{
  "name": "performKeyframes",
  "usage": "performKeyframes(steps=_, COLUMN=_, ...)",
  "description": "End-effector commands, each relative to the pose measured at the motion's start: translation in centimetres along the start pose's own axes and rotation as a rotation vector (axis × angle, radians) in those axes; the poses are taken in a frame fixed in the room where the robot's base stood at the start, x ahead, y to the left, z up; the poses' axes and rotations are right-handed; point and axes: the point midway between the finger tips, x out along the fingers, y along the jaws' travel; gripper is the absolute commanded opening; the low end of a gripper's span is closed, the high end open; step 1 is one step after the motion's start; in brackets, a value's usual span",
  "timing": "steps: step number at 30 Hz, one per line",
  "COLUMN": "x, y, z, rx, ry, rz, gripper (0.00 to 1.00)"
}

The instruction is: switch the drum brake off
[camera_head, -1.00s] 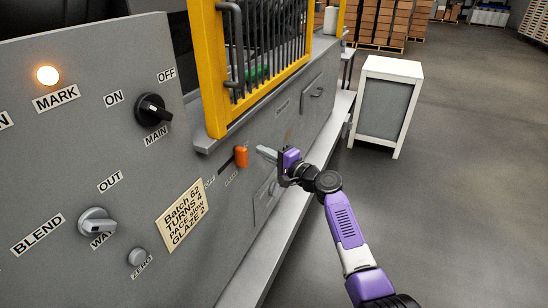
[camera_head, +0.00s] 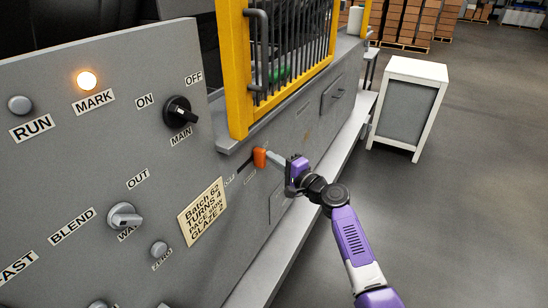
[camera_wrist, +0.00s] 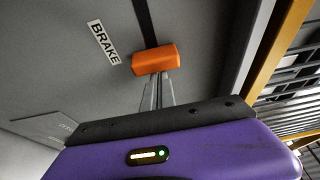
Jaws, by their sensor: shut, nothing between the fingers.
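The brake handle is an orange block (camera_head: 260,157) on a dark slot in the grey machine front. In the wrist view the orange block (camera_wrist: 155,59) sits at the near end of the visible dark slot (camera_wrist: 145,22), beside a BRAKE label (camera_wrist: 103,43). Small labels by the slot are too small to read surely in the head view. My gripper (camera_head: 271,158) is shut and empty, its fingertips at the right side of the block. In the wrist view the fingers (camera_wrist: 158,80) reach the block's lower edge; whether they touch it I cannot tell.
The yellow guard frame (camera_head: 236,75) with dark bars stands above the handle. A control panel (camera_head: 60,150) with knobs and a lit MARK lamp (camera_head: 86,81) is on the left. A ledge (camera_head: 285,245) runs below. A white-framed cabinet (camera_head: 408,105) stands right on open floor.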

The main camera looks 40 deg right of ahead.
Motion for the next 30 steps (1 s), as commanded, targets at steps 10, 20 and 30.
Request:
performKeyframes(steps=10, x=-2.1, y=0.0, z=6.4, rx=0.0, ry=-0.01, rz=0.003, gripper=0.0)
performKeyframes(steps=20, x=-2.2, y=0.0, z=7.0, rx=0.001, ry=-0.011, rz=0.002, gripper=0.0)
performKeyframes(steps=30, x=-1.6, y=0.2, z=6.7, rx=0.0, ry=-0.014, rz=0.002, gripper=0.0)
